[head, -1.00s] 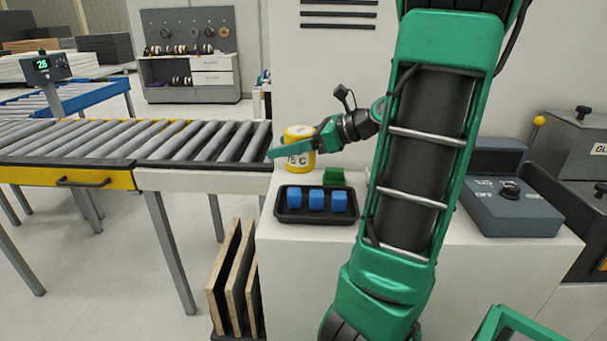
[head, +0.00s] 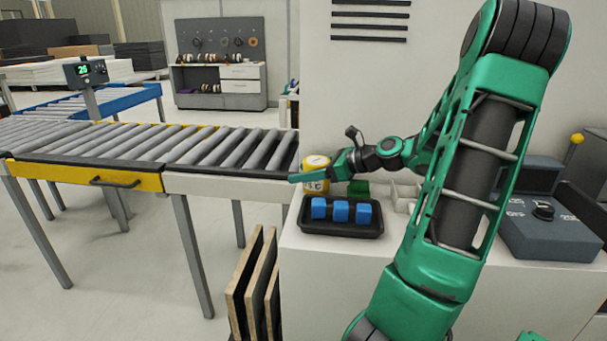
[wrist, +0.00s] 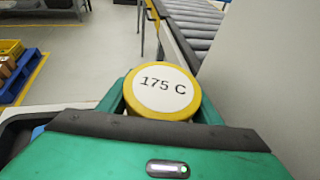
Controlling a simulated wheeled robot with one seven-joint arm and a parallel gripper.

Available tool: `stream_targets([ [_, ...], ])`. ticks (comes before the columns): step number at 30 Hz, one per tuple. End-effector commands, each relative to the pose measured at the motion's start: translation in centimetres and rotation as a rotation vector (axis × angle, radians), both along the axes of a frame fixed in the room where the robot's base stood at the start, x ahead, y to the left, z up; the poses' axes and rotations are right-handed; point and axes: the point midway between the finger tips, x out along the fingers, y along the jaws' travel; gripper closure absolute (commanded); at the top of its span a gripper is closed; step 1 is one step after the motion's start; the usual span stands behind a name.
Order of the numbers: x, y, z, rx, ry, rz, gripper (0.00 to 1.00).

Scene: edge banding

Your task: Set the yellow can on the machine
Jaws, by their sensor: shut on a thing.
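The yellow can (head: 318,165) has a white lid and a white label with dark print. In the wrist view the can (wrist: 162,92) shows its lid reading "175 C", between the two green fingers. My gripper (head: 318,176) is shut on the can from the side, and the can looks upright. The fingers partly cover its body in the head view. The can is at the left end of the machine's white top (head: 400,240), beside the roller conveyor's end. I cannot tell whether its base touches the top.
A black tray (head: 342,229) with blue blocks sits just in front of the can, with a green block (head: 358,188) behind it. The roller conveyor (head: 230,150) lies to the left. A grey control box (head: 548,225) with a knob stands at the right. Boards (head: 255,285) lean below.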

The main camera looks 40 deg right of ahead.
Motion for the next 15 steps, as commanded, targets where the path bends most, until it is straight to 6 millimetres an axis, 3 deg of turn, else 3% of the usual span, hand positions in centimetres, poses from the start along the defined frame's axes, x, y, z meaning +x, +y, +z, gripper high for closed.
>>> stream_targets([
  [12,-0.05,-0.11,-0.48,0.001,-0.001,-0.002,0.77],
  [13,-0.07,-0.13,-0.49,0.0,0.0,-0.002,0.34],
  [15,-0.08,-0.13,-0.48,0.0,0.0,-0.002,0.23],
])
